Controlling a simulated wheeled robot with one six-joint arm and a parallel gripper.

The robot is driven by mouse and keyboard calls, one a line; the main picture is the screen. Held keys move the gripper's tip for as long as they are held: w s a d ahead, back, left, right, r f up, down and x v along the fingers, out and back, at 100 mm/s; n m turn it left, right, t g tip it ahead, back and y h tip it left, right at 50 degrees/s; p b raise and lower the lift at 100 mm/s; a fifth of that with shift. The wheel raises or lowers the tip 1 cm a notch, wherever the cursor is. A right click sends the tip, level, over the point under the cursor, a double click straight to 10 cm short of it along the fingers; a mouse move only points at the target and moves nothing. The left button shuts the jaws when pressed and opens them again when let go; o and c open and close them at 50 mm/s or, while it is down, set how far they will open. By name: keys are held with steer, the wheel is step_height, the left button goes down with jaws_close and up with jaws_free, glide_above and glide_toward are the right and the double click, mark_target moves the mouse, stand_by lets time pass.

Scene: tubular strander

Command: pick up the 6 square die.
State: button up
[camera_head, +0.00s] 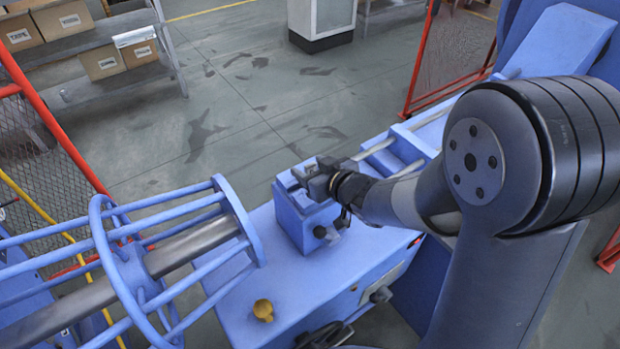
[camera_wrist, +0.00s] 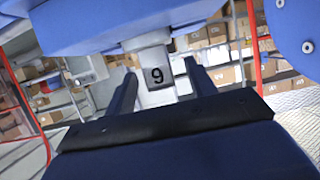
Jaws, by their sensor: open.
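A grey metal square die (camera_wrist: 157,77) shows in the wrist view with a dark figure on its face. The figure reads as a 9 in this picture; it could be a 6 seen upside down. My gripper (camera_wrist: 159,68) is open, with one dark finger on each side of the die in the picture. I cannot tell whether the fingers touch it. In the head view my gripper (camera_head: 315,180) is at the top of a blue block-shaped holder (camera_head: 303,226) on the machine. The die cannot be made out clearly there.
A blue strander cage (camera_head: 125,260) with a grey shaft stands at the left. Red-framed mesh guards (camera_head: 445,60) and shelves with cardboard boxes (camera_head: 103,62) stand behind. Open floor (camera_head: 250,95) lies beyond the machine.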

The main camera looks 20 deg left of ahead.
steer(key=shift+w+a+f, duration=0.2)
steer(key=shift+a, duration=0.05)
steer(key=shift+c, duration=0.5)
jaws_close()
steer(key=shift+r, duration=0.1)
